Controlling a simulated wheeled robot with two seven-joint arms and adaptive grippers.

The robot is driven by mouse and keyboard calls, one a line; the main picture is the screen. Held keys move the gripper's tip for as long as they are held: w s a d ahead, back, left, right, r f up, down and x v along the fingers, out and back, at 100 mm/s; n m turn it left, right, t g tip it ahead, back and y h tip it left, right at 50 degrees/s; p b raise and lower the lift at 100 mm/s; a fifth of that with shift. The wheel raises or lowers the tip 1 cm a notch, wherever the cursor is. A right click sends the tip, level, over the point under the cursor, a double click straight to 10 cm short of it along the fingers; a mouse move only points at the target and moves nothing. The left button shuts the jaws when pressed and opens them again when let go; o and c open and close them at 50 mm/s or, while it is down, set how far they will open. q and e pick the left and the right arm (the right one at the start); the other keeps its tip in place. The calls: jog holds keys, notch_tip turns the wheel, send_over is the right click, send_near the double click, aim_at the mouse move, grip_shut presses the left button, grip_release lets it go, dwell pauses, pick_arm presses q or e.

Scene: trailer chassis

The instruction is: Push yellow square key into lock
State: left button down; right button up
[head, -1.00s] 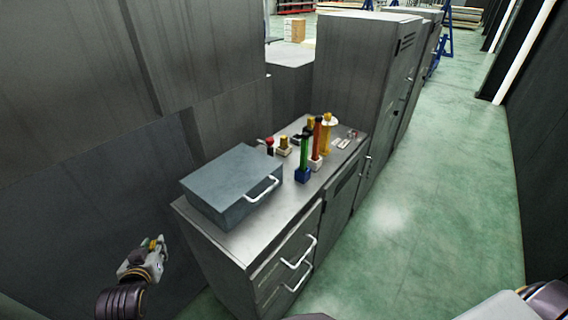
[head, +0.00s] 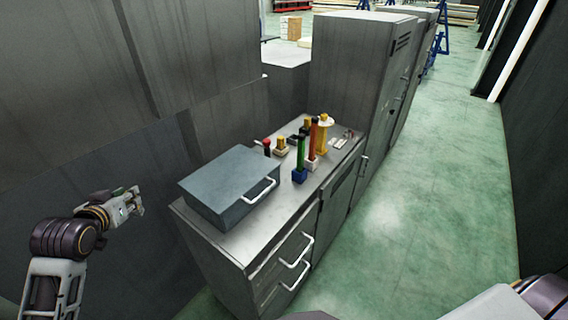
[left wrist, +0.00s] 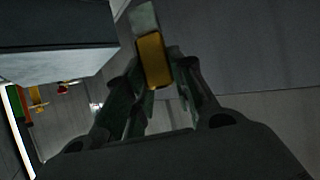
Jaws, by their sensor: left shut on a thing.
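My left gripper (head: 138,202) is raised at the left, clear of the counter and beside the grey panels. In the left wrist view my left gripper (left wrist: 155,75) is shut on a yellow square key (left wrist: 152,60), a rounded yellow block between the fingertips. The key cannot be made out in the head view. I cannot tell which item is the lock. Candidates stand on the counter: a small yellow block on a pale base (head: 281,146) and a yellow post with a white disc (head: 323,135). My right gripper is out of view.
A blue-grey case (head: 230,185) with a white handle fills the near end of the metal counter (head: 262,235). Behind it stand a green post on a blue base (head: 300,160), an orange-red post (head: 313,140) and a red knob (head: 267,145). Green floor on the right is clear.

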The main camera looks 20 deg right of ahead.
pick_arm(q)
jog(key=shift+m+h, duration=0.8)
jog(key=shift+h, duration=0.1)
jog(key=r, duration=0.2)
jog(key=w+r, duration=0.1)
jog(key=r, duration=0.1)
jog(key=w+r, duration=0.1)
jog(key=r, duration=0.2)
jog(key=shift+d+p, duration=0.35)
jog(key=shift+w+d+r+m+g+h, duration=0.1)
jog(key=shift+d+r+m+g+h, duration=0.2)
jog(key=shift+r+m, duration=0.15)
jog(key=shift+d+r, duration=0.15)
jog(key=shift+r, duration=0.05)
jog(key=s+d+f+m+g+h, duration=0.4)
jog(key=s+d+f+m+h, duration=0.1)
jog(key=s+d, duration=0.4)
jog(key=shift+s+d+f+m+h, duration=0.35)
jog(key=shift+s+m+h, duration=0.2)
jog(key=shift+m, duration=0.4)
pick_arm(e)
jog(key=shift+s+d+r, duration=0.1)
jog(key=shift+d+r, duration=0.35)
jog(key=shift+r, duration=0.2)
pick_arm(q)
jog(key=shift+g, duration=0.3)
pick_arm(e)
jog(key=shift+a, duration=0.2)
